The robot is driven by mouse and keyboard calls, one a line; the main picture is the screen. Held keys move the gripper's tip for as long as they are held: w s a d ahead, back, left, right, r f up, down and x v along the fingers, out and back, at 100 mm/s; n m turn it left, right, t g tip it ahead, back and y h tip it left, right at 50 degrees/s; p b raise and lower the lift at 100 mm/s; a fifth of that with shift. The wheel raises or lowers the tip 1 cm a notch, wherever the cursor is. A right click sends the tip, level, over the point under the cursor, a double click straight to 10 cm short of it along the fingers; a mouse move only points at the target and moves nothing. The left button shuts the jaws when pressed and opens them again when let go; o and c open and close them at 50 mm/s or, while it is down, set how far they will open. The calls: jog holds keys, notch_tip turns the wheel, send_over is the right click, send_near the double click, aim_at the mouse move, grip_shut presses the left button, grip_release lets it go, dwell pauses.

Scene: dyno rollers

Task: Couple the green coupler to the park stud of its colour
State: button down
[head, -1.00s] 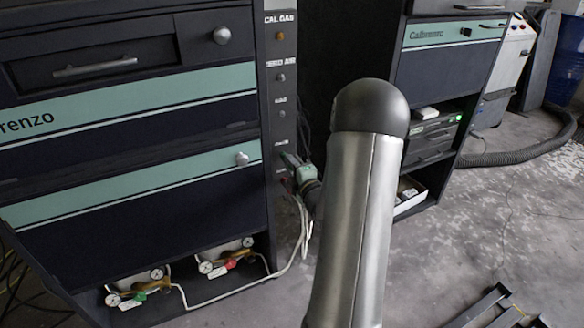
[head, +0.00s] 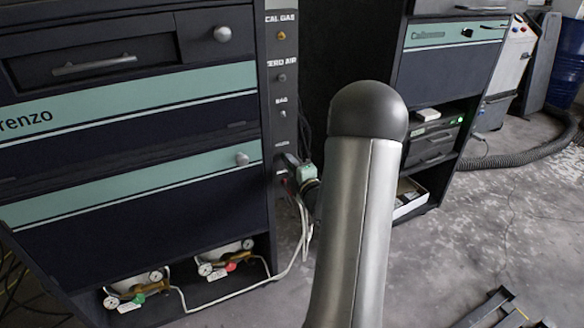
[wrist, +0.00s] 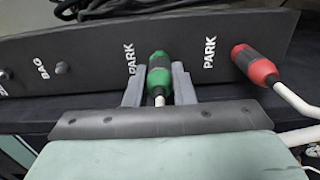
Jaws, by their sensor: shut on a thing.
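The green coupler (wrist: 158,66) sits between the two fingers of my gripper (wrist: 157,80) in the wrist view, with its white hose running back toward the gripper body. The fingers are shut on it. Its front end is at the dark panel (wrist: 95,62), beside the left PARK label. The stud there is hidden behind the coupler, so I cannot tell whether it is seated. In the head view my gripper (head: 294,168) is at the lower part of the panel's front, partly hidden by my arm; the green coupler is not clear there.
A red coupler (wrist: 254,66) with a white hose is at the right PARK label, close to my gripper's right. A bare BAG stud (wrist: 62,67) is to the left. White hoses (head: 303,235) hang below the panel. The cabinet (head: 130,150) stands left.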

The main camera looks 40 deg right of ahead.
jog(key=shift+w+d, duration=0.1)
jog(key=shift+w, duration=0.2)
jog(key=c, duration=1.1)
grip_release()
jog(key=shift+c, duration=0.2)
jog(key=shift+s, duration=0.1)
jog(key=p+v, duration=1.1)
jog(key=v, duration=0.6)
jog(key=shift+s, duration=0.1)
